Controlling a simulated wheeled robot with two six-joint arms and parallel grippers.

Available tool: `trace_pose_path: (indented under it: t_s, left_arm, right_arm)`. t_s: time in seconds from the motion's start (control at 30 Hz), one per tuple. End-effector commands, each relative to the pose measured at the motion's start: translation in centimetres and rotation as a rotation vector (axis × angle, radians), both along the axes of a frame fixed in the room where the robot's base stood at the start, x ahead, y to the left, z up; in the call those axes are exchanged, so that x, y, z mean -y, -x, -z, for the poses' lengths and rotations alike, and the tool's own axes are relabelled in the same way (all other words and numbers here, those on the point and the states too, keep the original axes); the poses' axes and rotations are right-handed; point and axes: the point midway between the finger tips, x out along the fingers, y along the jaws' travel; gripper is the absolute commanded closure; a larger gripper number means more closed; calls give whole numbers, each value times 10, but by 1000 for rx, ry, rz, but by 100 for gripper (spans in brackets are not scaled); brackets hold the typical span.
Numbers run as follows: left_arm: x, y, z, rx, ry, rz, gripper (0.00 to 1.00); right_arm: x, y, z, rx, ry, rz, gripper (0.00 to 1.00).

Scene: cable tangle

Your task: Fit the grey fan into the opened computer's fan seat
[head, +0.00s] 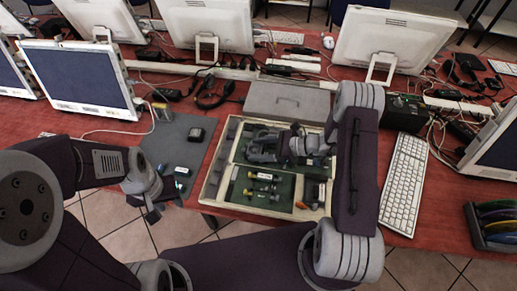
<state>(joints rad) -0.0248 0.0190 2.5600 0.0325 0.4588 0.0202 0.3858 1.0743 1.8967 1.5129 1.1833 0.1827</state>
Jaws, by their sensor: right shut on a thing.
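The opened computer looks like the shallow pale-framed case (208,190) in the middle of the table, with green boards and small parts inside. My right gripper (272,150) reaches in from the right, low over the case's upper compartment. It is shut on a small dark grey thing (257,153) that looks like the grey fan, partly hidden by the fingers. The fan seat cannot be made out, and I cannot tell whether the fan touches the case. My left gripper (146,207) hangs empty at the table's front edge, left of the case; its jaw gap is unclear.
A white keyboard (404,183) lies right. Monitors and loose cables fill the back.

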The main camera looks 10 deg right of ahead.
Motion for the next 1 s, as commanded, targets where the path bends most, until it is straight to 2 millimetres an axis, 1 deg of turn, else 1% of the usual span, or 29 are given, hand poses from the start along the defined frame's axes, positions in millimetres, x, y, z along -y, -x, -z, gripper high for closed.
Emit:
trace_pose_path:
  t_s: [0.2,0.43,0.47,0.5,0.53,0.87,0.93,1.0]
  left_arm:
    - [0,0,4,0,0,0,64]
    - [0,0,4,0,0,0,64]
    - [0,0,4,0,0,0,64]
    - [0,0,4,0,0,0,64]
    - [0,0,4,0,0,0,64]
    - [0,0,4,0,0,0,64]
    - [0,0,4,0,0,0,64]
    - [0,0,3,0,0,0,64]
  right_arm:
    - [0,0,5,0,0,0,83]
    - [0,1,6,-3,1,0,83]
    - [0,1,6,-4,1,0,37]
    - [0,1,6,-4,1,0,26]
    - [0,1,6,-4,2,0,18]
    - [2,2,6,-7,2,0,17]
    - [8,4,3,-6,2,3,17]
    - [21,9,-2,-5,3,7,17]
